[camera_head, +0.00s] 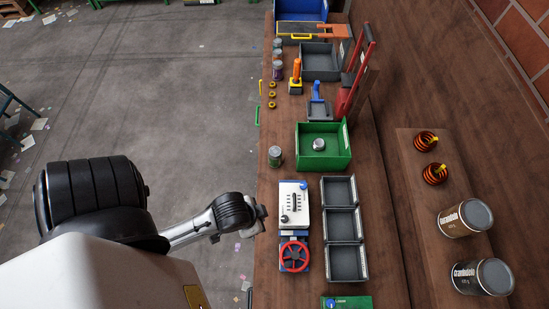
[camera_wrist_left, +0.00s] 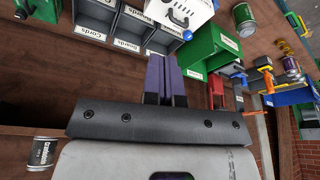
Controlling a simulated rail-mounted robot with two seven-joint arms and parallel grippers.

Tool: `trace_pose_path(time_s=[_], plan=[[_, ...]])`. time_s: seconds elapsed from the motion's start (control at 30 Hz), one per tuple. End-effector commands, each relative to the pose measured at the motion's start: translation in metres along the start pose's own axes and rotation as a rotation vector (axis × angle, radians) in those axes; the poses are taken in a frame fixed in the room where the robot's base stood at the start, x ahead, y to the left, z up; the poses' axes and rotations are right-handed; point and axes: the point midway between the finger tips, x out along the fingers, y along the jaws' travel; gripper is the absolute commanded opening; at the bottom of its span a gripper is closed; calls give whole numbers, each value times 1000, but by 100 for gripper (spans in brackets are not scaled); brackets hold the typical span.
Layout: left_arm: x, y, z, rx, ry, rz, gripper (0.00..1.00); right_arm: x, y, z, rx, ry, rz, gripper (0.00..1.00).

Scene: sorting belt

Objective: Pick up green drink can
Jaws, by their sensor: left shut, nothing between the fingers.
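The green drink can (camera_head: 274,156) stands upright near the table's left edge, just left of the green bin. It also shows in the wrist view (camera_wrist_left: 243,20) at the top right. My left gripper (camera_head: 261,217) is at the table's left edge, nearer the front than the can and apart from it. Its purple fingers (camera_wrist_left: 165,80) are together with nothing between them. My right gripper is not in view.
The green bin (camera_head: 342,156) holds a silver-topped can (camera_head: 319,144). Several other cans (camera_head: 277,72) stand farther back. Yellow rings (camera_head: 271,94) lie behind the green can.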

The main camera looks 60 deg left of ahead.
Motion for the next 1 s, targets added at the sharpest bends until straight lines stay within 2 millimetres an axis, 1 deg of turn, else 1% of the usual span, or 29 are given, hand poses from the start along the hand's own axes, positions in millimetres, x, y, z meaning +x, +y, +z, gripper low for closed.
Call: trace_pose_path(time_s=[0.33,0.37,1.0], plan=[[0,2,0,-5,0,5,0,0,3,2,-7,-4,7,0],[0,2,0,-5,0,5,2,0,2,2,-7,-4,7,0],[0,-2,1,8,-2,-5,63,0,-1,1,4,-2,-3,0]])
